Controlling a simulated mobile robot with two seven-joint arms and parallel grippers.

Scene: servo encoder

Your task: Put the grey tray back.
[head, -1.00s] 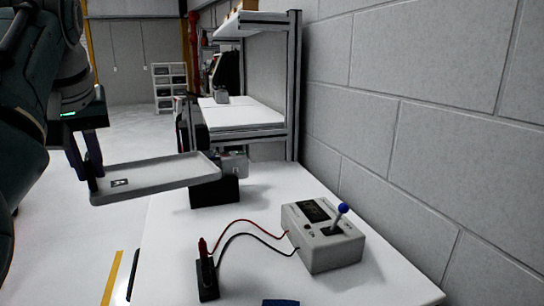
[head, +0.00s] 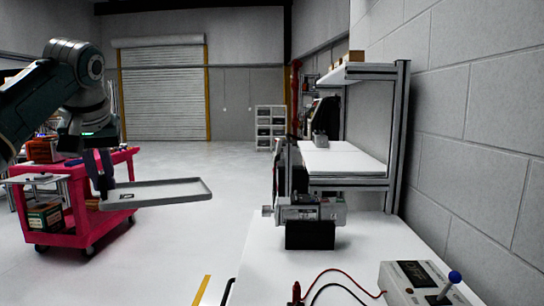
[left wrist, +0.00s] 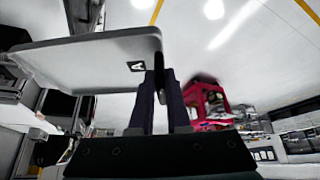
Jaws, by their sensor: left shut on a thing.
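The grey tray (head: 165,194) is a shallow rectangular tray with a dark label at its left end. My left gripper (head: 105,190) is shut on the tray's left end and holds it out in the air, roughly level. In the left wrist view the tray (left wrist: 95,58) reaches to the left from the fingers (left wrist: 160,100), with its label, marked "A", beside them. The tray is clear of the white workbench (head: 262,262). My right gripper is not in view.
A pink cart (head: 75,225) with goods stands behind my left arm. The bench holds a motor unit on a black block (head: 310,234) and a control box with a blue-knobbed joystick (head: 420,284). A shelf rack (head: 398,135) stands behind. The middle floor is open.

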